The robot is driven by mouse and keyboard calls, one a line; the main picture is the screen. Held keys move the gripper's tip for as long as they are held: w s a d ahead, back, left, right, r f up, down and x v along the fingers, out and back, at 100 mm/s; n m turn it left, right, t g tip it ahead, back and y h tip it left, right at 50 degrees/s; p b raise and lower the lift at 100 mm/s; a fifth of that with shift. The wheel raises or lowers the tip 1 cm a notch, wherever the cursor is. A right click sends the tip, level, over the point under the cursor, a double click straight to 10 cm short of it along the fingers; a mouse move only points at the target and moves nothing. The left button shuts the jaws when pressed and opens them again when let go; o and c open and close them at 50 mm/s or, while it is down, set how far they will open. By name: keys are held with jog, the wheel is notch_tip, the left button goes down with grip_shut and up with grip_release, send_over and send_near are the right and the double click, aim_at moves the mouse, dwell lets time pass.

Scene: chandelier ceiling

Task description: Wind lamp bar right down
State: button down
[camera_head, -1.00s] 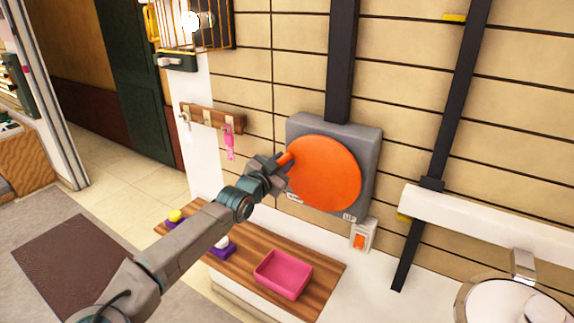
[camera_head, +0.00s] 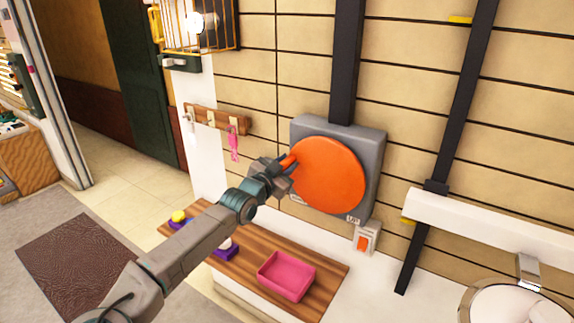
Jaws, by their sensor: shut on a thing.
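A large orange disc wheel (camera_head: 330,178) is mounted on a grey box (camera_head: 372,140) on the tiled wall. A small orange handle (camera_head: 289,160) sticks out at the wheel's upper left. My gripper (camera_head: 284,171) is at that handle and shut on it; my arm comes in from the lower left and the fingers are small in view. A white bar (camera_head: 490,222), which looks like the lamp bar, is at the right on a black vertical rail (camera_head: 463,95). A yellow mark (camera_head: 407,220) shows just below the bar's left end, another (camera_head: 460,19) high on the rail.
A wooden shelf (camera_head: 240,277) below the wheel holds a pink tray (camera_head: 287,276) and purple-based buttons. A switch with an orange rocker (camera_head: 364,240) is below the box. A hook rack (camera_head: 215,119) with a pink tag is left of the wheel. A round lamp (camera_head: 515,303) is at lower right.

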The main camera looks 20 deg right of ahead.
jog(key=c, duration=1.6)
grip_release()
jog(key=shift+w+a+r, duration=0.2)
jog(key=shift+a, duration=0.1)
jog(key=o, duration=0.4)
jog(key=shift+w+f, duration=0.1)
jog(key=shift+w, duration=0.1)
jog(key=shift+w+a+f, duration=0.1)
jog(key=shift+d, duration=0.2)
jog(key=shift+s, duration=0.2)
jog(key=shift+s+a+f, duration=0.1)
jog(key=shift+s+a, duration=0.1)
jog(key=b+v, duration=0.2)
jog(key=v, duration=1.1)
jog(key=shift+b, duration=0.3)
jog(key=shift+s, duration=0.1)
